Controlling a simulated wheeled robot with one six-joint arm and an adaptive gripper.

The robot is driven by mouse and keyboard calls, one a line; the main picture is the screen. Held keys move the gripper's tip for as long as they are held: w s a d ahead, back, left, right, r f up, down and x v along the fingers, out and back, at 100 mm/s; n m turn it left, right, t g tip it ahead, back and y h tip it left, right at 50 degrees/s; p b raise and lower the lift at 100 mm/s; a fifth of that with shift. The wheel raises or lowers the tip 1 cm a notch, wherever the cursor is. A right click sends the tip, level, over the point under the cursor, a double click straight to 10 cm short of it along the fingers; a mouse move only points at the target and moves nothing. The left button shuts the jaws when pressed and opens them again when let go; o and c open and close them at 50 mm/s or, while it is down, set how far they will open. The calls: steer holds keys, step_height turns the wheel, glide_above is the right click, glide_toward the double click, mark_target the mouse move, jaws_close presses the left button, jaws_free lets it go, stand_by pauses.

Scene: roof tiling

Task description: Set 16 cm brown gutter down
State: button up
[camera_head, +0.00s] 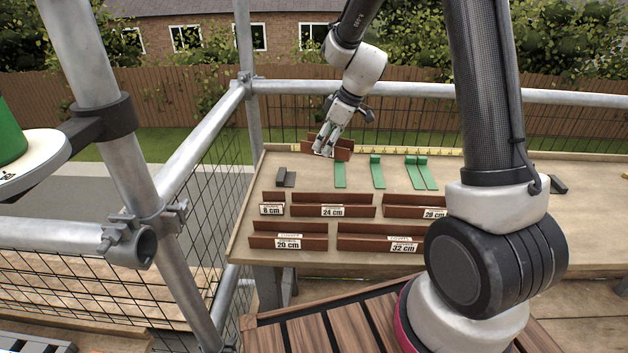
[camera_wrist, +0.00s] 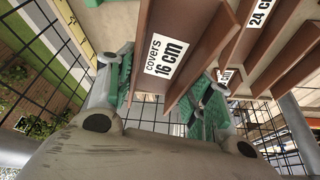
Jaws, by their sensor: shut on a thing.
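The brown 16 cm gutter (camera_head: 344,150) is at the back left of the workbench (camera_head: 252,222), near the yellow measuring strip. Its label reading "covers 16 cm" shows in the wrist view, where the gutter (camera_wrist: 190,25) is a channel between my green-padded fingers. My gripper (camera_head: 325,147) is shut on the gutter, pointing down from above; the gripper also shows in the wrist view (camera_wrist: 165,92). I cannot tell whether the gutter touches the bench top.
Labelled brown gutters of 8 cm (camera_head: 272,204), 24 cm (camera_head: 345,199), 28 cm (camera_head: 405,205), 20 cm (camera_head: 287,230) and 32 cm (camera_head: 365,241) lie in front. Green strips (camera_head: 340,174) and dark pieces (camera_head: 286,178) lie nearby. Scaffold rails (camera_head: 430,95) run behind the bench.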

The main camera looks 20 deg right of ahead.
steer(key=a+n, duration=0.2)
steer(key=w+g, duration=0.1)
steer(key=shift+w+a+r+n, duration=0.1)
steer(key=shift+a+r+n, duration=0.15)
steer(key=shift+a+n, duration=0.15)
steer(key=shift+a+f+n, duration=0.25)
steer(key=shift+a+n, duration=0.05)
steer(key=shift+y, duration=0.3)
step_height(320, 180, down, 9)
steer(key=shift+w+f, duration=0.1)
steer(key=shift+f, duration=0.35)
steer(key=o, duration=1.1)
steer(key=shift+c, duration=0.2)
